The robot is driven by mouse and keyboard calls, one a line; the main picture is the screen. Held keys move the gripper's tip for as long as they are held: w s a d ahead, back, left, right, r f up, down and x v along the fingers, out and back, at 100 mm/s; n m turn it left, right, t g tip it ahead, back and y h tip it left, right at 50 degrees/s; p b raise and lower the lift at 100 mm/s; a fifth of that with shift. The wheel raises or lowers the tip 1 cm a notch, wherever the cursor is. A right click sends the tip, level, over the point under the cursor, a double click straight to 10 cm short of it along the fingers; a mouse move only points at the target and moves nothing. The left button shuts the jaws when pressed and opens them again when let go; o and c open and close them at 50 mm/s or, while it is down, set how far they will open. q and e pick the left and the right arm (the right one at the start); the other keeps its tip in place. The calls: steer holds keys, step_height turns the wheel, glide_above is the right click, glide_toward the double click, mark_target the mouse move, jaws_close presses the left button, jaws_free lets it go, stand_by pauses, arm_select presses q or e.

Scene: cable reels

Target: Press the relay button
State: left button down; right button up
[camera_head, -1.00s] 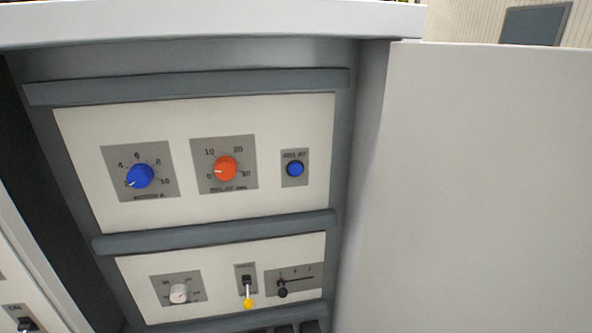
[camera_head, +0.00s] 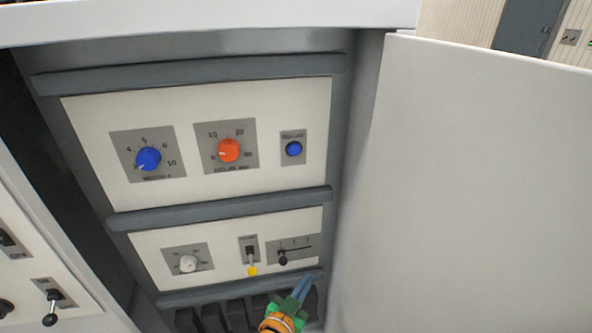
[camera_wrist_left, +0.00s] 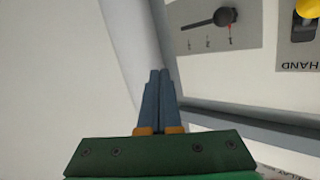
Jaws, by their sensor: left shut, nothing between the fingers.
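The relay button (camera_head: 293,149) is a round blue button on a small grey plate, at the right of the upper white panel in the head view. My left gripper (camera_head: 304,283) is at the bottom of the head view, below the relay button and just under the lower panel. Its two blue-grey fingers are together and empty; they also show in the left wrist view (camera_wrist_left: 160,75), pointing towards the cabinet's side wall. The relay button is not visible in the left wrist view. My right gripper is not in view.
A blue knob (camera_head: 148,159) and an orange knob (camera_head: 228,150) sit left of the button. Below are a white knob (camera_head: 188,264), a yellow-tipped switch (camera_head: 252,270) and a black slider (camera_head: 283,259). A large pale door (camera_head: 480,190) stands to the right.

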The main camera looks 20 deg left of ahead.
arm_select(q)
step_height(320, 180, up, 28)
steer(key=t+p, duration=0.2)
steer(key=t, duration=0.6)
steer(key=shift+w+a+m, duration=0.3)
steer(key=shift+a, duration=0.1)
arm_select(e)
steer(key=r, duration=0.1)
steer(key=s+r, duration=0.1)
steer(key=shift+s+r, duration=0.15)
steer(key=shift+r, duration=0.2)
arm_select(q)
steer(key=shift+f, duration=0.1)
